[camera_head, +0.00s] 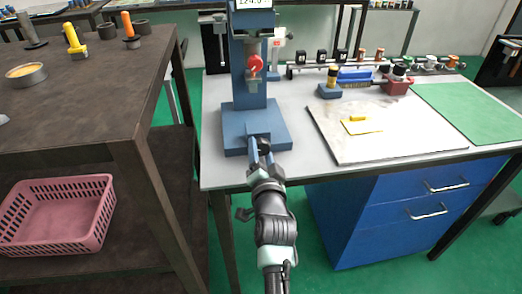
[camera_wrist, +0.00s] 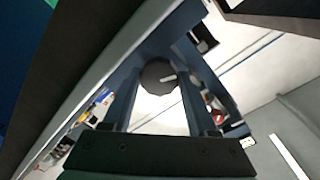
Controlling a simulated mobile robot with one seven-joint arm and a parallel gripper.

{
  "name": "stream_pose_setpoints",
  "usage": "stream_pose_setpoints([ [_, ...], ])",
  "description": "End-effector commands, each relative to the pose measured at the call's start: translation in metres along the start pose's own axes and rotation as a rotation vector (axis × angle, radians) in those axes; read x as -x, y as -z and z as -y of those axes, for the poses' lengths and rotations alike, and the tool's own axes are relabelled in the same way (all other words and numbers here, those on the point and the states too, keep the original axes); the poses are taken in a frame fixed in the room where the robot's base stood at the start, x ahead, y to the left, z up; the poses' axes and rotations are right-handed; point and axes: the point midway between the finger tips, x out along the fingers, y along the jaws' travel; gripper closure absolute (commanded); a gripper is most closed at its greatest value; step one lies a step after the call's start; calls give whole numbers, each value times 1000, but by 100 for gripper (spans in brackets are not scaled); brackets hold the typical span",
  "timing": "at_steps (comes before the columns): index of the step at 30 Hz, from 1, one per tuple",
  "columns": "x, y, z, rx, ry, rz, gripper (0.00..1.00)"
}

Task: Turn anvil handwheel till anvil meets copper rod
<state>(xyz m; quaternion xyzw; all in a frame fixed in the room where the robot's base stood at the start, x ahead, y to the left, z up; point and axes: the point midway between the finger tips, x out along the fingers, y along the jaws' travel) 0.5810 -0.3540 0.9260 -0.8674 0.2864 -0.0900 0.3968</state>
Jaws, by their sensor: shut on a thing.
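A blue upright device (camera_head: 250,85) with a broad base (camera_head: 236,127) and a display reading about 124.0 stands on the white bench. My gripper (camera_head: 260,148) reaches the front of this base. In the wrist view, a dark round handwheel (camera_wrist: 157,74) with a pale mark on its face sits between my two blue fingers. The gripper is shut on this wheel. In the head view the gripper mostly hides the wheel. A red round part (camera_head: 255,64) sits on the front of the column. I cannot make out the anvil or the copper rod.
A dark shelf table (camera_head: 85,110) stands close on the left, with a pink basket (camera_head: 60,185) below. Small fittings line the bench back.

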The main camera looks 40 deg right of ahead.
Motion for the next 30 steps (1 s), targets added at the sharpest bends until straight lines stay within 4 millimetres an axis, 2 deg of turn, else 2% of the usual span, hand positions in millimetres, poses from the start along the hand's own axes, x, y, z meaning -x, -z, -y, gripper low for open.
stream_pose_setpoints([
  [18, 0, 0, -1, -43, -1, 4, 97],
  [19, 0, 0, -1, -43, -2, 4, 38],
  [23, 0, 0, -1, -42, -1, 4, 14],
  [24, 0, 0, -1, -42, -1, 4, 12],
  [30, 0, 0, 0, -42, 0, 4, 12],
])
